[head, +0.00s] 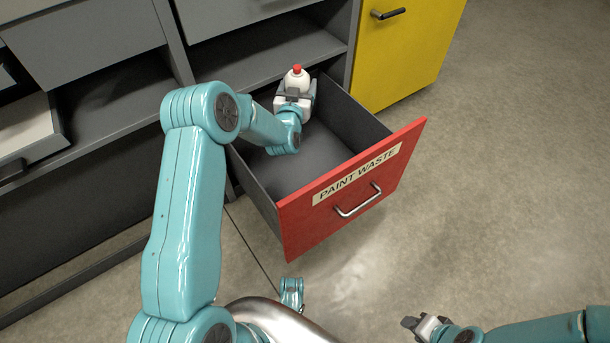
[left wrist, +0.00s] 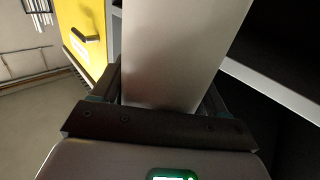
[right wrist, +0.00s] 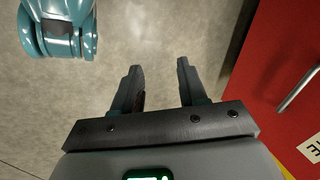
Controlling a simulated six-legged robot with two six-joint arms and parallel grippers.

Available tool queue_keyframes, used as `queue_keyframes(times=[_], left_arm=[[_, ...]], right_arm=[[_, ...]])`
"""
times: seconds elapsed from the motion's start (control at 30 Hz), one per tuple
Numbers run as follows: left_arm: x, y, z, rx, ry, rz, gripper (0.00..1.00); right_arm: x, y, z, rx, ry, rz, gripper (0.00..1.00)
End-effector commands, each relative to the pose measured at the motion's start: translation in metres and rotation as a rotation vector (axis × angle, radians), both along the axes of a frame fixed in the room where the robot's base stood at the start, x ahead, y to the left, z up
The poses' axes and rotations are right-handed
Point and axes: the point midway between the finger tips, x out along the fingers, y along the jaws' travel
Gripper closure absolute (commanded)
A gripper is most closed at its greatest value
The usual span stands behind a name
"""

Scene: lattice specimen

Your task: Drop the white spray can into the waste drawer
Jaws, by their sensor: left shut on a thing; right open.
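The white spray can (head: 297,80) with a red cap stands upright in my left gripper (head: 294,95), above the back part of the open drawer. In the left wrist view the can (left wrist: 180,55) fills the space between the fingers, and my left gripper (left wrist: 160,105) is shut on it. The waste drawer (head: 352,192) has a red front with a "PAINT WASTE" label and a metal handle, and it is pulled out. Its visible grey floor is bare. My right gripper (head: 425,326) is low at the bottom right; in the right wrist view it (right wrist: 160,80) is open and empty.
A yellow cabinet door (head: 405,50) with a black handle is to the right of the drawer. Grey shelves (head: 265,50) stand behind and to the left. A partly open drawer (head: 30,130) is at the far left. The concrete floor (head: 510,170) on the right is clear.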

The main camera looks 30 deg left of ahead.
Motion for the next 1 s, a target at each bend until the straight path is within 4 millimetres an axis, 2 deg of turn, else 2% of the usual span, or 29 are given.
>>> queue_keyframes(times=[0.17, 0.2, 0.27, 0.53, 0.67, 1.0], left_arm=[[0.001, -0.003, 0.001, 0.0, -0.001, -0.002, 0.6], [0.001, -0.003, 0.001, 0.0, -0.001, -0.002, 0.17], [0.001, -0.003, 0.001, 0.0, -0.001, -0.002, 0.0], [-0.002, -0.003, 0.001, -0.001, 0.002, -0.002, 0.0], [-0.015, -0.009, 0.002, -0.002, 0.004, -0.003, 0.0], [-0.096, -0.042, 0.003, -0.003, 0.006, -0.002, 0.0]], right_arm=[[0.0, 0.0, 0.001, 0.0, -0.001, 0.0, 0.58], [0.0, 0.0, 0.001, 0.0, 0.0, 0.0, 0.58], [0.0, 0.0, 0.001, 0.0, 0.0, 0.0, 0.58], [0.0, 0.0, 0.002, 0.001, 0.002, 0.0, 0.58], [-0.004, 0.001, 0.009, 0.003, 0.014, 0.002, 0.58], [-0.022, 0.004, 0.035, 0.014, 0.075, 0.009, 0.58]])
